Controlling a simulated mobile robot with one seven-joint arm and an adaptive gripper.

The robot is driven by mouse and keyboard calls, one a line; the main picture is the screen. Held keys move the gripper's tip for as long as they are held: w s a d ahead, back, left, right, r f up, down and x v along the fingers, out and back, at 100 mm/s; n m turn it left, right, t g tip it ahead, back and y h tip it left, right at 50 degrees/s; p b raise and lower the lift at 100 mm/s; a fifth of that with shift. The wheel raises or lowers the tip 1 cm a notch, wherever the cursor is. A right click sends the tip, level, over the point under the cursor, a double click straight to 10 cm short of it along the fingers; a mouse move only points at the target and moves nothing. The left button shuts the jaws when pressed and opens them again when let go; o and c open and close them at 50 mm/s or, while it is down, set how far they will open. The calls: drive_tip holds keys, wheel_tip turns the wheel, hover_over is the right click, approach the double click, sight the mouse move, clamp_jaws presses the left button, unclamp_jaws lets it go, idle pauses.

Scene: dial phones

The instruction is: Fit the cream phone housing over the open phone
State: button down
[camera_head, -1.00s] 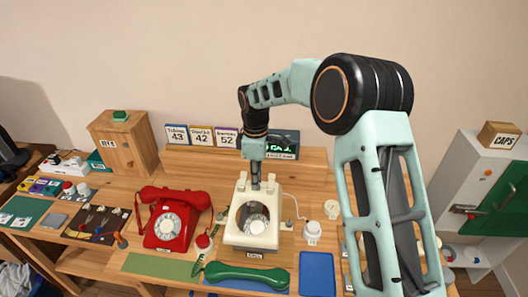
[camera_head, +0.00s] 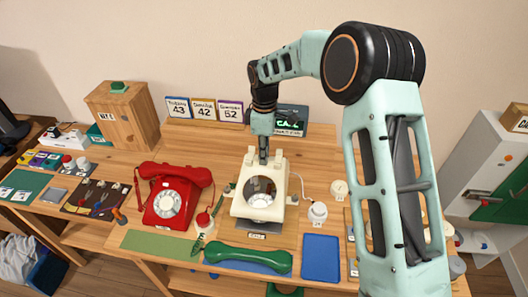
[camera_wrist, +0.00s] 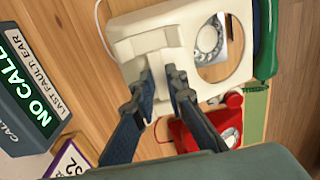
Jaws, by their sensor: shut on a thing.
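The cream phone housing (camera_head: 241,204) hangs from my gripper (camera_head: 263,156) above the middle of the bench, with its round dial hole towards the front. In the wrist view my gripper (camera_wrist: 162,78) is shut on a raised part at the back of the housing (camera_wrist: 143,46). The open phone is mostly hidden below. Its dial (camera_wrist: 208,38) shows through the hole in the wrist view, off to one side, with bare wood beside it. The housing looks raised and out of line with the dial. I cannot tell the height of the gap.
A red phone (camera_head: 170,203) stands close to the left. A green handset (camera_head: 248,259) lies in front, beside a blue tray (camera_head: 320,258). A small white round part (camera_head: 318,213) with a cord stands to the right. A lit display (camera_head: 291,120) stands behind.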

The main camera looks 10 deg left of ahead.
wheel_tip(320, 180, down, 7)
drive_tip(key=b, duration=0.3)
drive_tip(key=shift+b, duration=0.4)
drive_tip(key=shift+f+b, duration=0.7)
drive_tip(key=shift+f, duration=0.2)
idle(1.4)
drive_tip(key=c, duration=1.8)
unclamp_jaws()
drive_tip(key=shift+c, duration=0.2)
wheel_tip(320, 180, up, 12)
drive_tip(key=shift+w+r, duration=0.1)
